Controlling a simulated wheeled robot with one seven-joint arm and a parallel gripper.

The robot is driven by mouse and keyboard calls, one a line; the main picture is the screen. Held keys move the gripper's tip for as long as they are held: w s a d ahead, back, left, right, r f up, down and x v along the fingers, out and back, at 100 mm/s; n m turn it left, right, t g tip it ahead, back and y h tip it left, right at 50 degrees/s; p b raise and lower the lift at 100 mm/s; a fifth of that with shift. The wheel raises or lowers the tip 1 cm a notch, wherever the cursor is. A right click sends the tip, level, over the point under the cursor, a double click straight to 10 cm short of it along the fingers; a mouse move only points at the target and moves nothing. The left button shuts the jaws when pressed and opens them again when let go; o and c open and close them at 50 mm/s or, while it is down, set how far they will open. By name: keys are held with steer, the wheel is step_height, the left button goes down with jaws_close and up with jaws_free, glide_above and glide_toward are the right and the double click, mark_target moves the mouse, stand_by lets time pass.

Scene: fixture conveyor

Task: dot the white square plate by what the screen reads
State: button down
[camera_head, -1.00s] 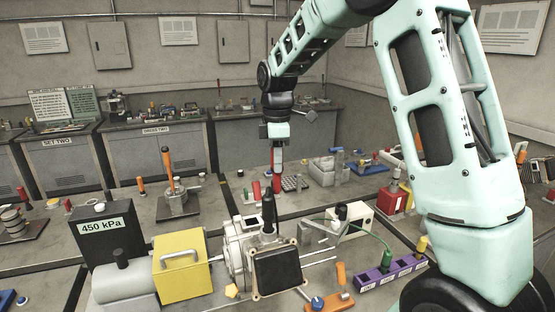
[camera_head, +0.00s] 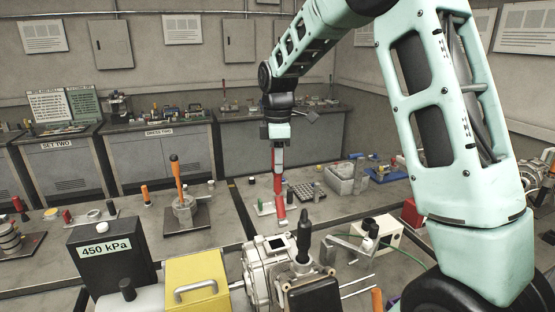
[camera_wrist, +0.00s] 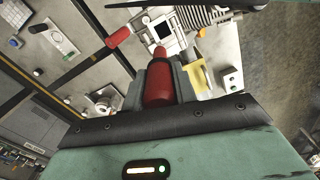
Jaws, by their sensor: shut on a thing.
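My gripper (camera_head: 279,152) is shut on a red pen-like cylinder (camera_wrist: 157,85), which points down over the bench in the head view. In the wrist view it sits between the grey fingers. Beyond its tip is a pale machine with a small dark square screen (camera_wrist: 162,30). The same screen (camera_head: 277,243) faces up in the head view, too small to read. I cannot tell which pale surface is the white square plate. No contact by the red tip is clear.
A yellow box with a handle (camera_head: 196,283) and an upright black handle (camera_head: 304,240) stand close in front. A stand with an orange-handled tool (camera_head: 182,210) is at left.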

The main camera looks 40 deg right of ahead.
mark_target(279, 194)
steer(key=shift+s+f, duration=0.2)
steer(key=shift+f, duration=0.15)
steer(key=shift+w+f+b, duration=0.15)
steer(key=shift+f+b, duration=0.65)
steer(key=shift+b, duration=0.2)
step_height(279, 194, down, 7)
steer(key=b, duration=0.6)
steer(key=shift+b, duration=0.4)
steer(key=shift+r, duration=0.1)
steer(key=shift+r, duration=0.1)
step_height(279, 194, down, 7)
steer(key=b, duration=0.3)
steer(key=shift+b, duration=0.4)
steer(key=shift+f, duration=0.55)
steer(key=shift+r, duration=0.1)
